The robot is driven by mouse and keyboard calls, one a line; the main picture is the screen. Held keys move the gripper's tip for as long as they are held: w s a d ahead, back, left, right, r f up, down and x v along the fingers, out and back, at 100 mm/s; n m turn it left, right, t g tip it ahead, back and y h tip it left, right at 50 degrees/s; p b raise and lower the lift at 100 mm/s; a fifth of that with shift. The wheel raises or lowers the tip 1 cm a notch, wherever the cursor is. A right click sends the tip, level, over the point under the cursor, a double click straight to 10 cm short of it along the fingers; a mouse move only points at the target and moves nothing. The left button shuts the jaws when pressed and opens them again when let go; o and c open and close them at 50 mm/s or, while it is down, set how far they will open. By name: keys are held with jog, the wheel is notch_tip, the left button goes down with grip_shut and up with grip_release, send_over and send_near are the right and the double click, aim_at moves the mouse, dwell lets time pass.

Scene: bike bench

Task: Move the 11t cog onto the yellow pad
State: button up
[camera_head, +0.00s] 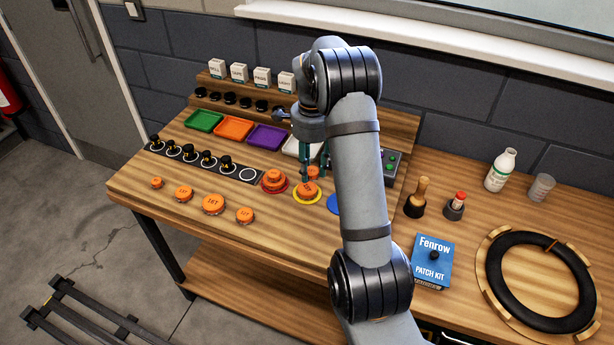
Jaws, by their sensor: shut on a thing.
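My gripper (314,173) points down over the yellow pad and is shut on a small orange cog (313,173). The number on this cog is too small to read, so I cannot tell if it is the 11t cog. The yellow pad (296,199) shows as a rim around a larger orange cog (308,190) lying on it. The held cog appears just above or behind that larger cog; I cannot tell if they touch. My arm hides part of the bench to the right.
Orange cogs are stacked on a red pad (263,187) left of the yellow one. A blue pad (333,204) is partly hidden by my arm. Several loose cogs (213,204) lie along the front left. Coloured trays (235,128) and a black knob strip (190,155) stand behind.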

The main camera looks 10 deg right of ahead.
aim_at(307, 188)
jog(key=shift+w+a+f, duration=0.15)
jog(key=shift+a+f, duration=0.2)
jog(key=shift+a, duration=0.2)
jog(key=shift+f+p, duration=0.55)
jog(key=shift+f, duration=1.45)
jog(key=shift+f, duration=0.15)
jog(key=o, duration=1)
jog(key=shift+o, duration=0.5)
notch_tip(307, 188, up, 12)
jog(key=shift+r, duration=0.2)
